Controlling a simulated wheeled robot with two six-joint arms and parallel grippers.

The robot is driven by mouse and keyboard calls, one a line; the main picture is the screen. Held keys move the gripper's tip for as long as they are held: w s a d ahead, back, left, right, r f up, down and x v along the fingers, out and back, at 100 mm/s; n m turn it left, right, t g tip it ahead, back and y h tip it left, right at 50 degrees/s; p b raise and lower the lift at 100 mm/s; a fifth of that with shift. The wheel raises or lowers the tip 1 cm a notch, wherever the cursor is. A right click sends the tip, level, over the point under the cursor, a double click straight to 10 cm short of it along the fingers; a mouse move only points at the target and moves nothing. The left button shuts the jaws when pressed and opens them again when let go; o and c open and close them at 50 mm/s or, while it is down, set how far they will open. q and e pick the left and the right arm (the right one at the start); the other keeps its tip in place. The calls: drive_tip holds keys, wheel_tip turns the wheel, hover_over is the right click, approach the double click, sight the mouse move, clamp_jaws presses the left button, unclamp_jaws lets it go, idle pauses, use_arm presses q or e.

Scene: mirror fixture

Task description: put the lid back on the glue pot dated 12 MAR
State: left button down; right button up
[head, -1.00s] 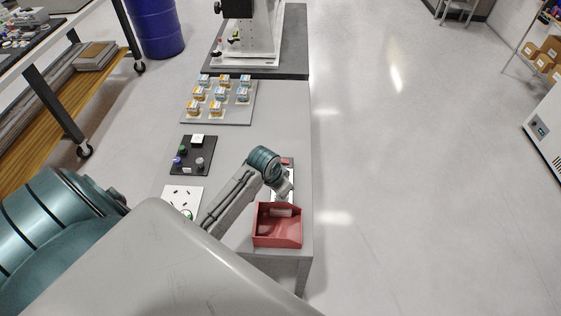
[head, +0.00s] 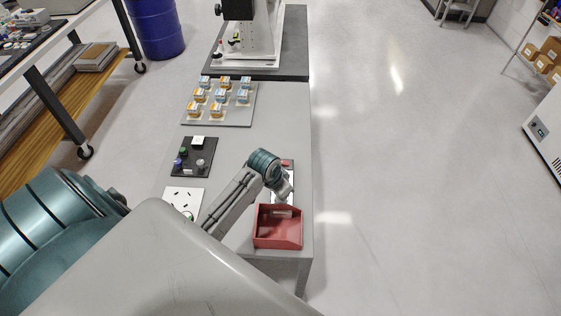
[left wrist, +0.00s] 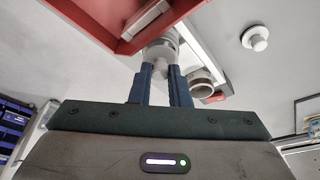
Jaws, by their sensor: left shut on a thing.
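My left gripper (left wrist: 161,72) shows in the left wrist view with its two blue fingers closed on a pale, knob-like part below a wider whitish disc (left wrist: 162,43). It looks like a lid held by its knob. A round, pale thing with a brownish inside (left wrist: 201,82), perhaps the open glue pot, shows just right of the fingers. No date on it can be read. In the head view my left wrist hides the fingertips and the held thing, above the table's right side. My right gripper is not in view.
A red bin (head: 264,240) with a pale block inside stands close by the gripper; it also shows in the wrist view (left wrist: 95,25). A dark tray (head: 178,167) of small things, a white board (head: 174,196) and a tray of several small boxes (head: 232,121) lie on the table (head: 235,145).

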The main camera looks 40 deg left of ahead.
use_arm(q)
drive_tip(key=shift+f, duration=0.1)
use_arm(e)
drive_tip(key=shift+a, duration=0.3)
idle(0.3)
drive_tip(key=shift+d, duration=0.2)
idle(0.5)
use_arm(q)
drive_tip(key=c, duration=0.8)
unclamp_jaws()
drive_tip(key=shift+r, duration=3.45)
